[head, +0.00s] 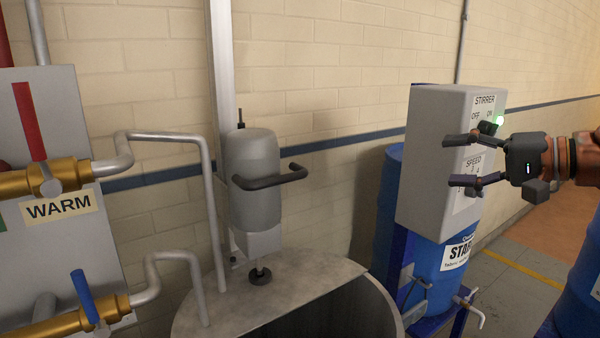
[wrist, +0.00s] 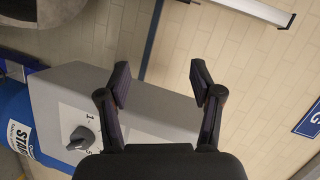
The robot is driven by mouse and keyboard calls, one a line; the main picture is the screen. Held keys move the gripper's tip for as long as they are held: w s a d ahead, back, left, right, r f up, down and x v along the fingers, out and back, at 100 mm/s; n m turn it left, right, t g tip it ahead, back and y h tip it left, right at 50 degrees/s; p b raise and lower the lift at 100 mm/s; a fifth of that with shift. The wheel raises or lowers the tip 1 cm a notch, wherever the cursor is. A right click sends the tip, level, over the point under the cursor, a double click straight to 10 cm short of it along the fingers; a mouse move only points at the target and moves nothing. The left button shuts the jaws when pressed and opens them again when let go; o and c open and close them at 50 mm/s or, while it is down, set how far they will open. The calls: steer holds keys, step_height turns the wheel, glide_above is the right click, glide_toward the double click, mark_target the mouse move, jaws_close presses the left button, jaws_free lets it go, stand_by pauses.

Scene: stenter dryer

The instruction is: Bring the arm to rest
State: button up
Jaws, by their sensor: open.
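My gripper (head: 460,161) is open and empty in the head view, at the right, in front of the grey stirrer control box (head: 432,150). Its fingers point left across the box's labelled face and partly hide it. Whether they touch the box cannot be told. A green light (head: 499,121) glows beside the ON label, and a dark switch (head: 488,128) sits below it. In the wrist view, the open fingers (wrist: 158,85) spread over the box (wrist: 70,90) and the wall, with nothing between them. A dark speed knob (wrist: 80,138) shows at the lower left.
A metal vat (head: 270,300) with a stirrer motor (head: 253,180) stands at the centre. Pipes and brass valves (head: 45,178) are at the left, by a WARM label (head: 60,207). Blue drums (head: 455,260) stand below and behind the box. Open floor (head: 525,270) shows at the right.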

steer(key=s+a+f+n+g+h, duration=0.2)
steer(key=s+a+f+g, duration=0.25)
steer(key=a+f, duration=0.45)
steer(key=s+a+f+n+g+h, duration=0.3)
steer(key=s+a+f, duration=0.3)
steer(key=a+f, duration=0.25)
steer(key=s+d+f+g+h, duration=0.2)
steer(key=s+d+f+h, duration=0.1)
steer(key=s+f, duration=0.5)
steer(key=s+d+f+g+h, duration=0.2)
steer(key=s+d+f+h, duration=0.1)
steer(key=s+f, duration=0.6)
steer(key=shift+s+d+f+g, duration=0.15)
steer(key=shift+s+f+g, duration=0.15)
steer(key=shift+s, duration=0.3)
